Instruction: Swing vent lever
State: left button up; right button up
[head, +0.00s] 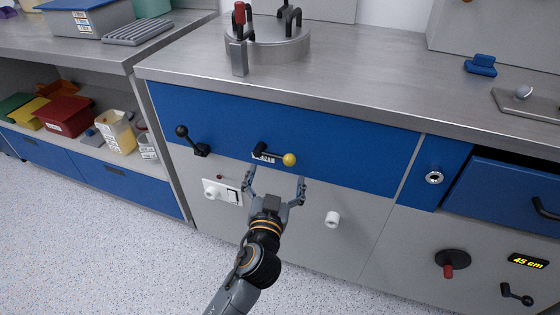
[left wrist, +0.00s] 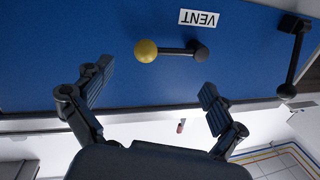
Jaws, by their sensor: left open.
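The vent lever (head: 275,153) is a short black arm with a yellow ball knob (head: 289,159), mounted on a blue panel. Its arm points right and slightly down from its pivot in the head view. In the left wrist view, the yellow knob (left wrist: 146,51) is at the left end of the arm, near the upside-down VENT label (left wrist: 199,18). My left gripper (head: 276,178) is open and empty just below the lever. In the left wrist view, its fingers (left wrist: 156,80) are spread below the knob and arm, apart from them. My right gripper is not in view.
A black-knobbed lever (head: 190,141) is left of the vent lever. A white switch plate (head: 224,192) and white knob (head: 332,219) are on the grey panel below. A partly open blue drawer (head: 505,205) juts out at right. The speckled floor (head: 120,235) is clear.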

aim_at(275, 155)
pick_arm(q)
jog(key=w, duration=0.5)
jog(key=shift+d, duration=0.3)
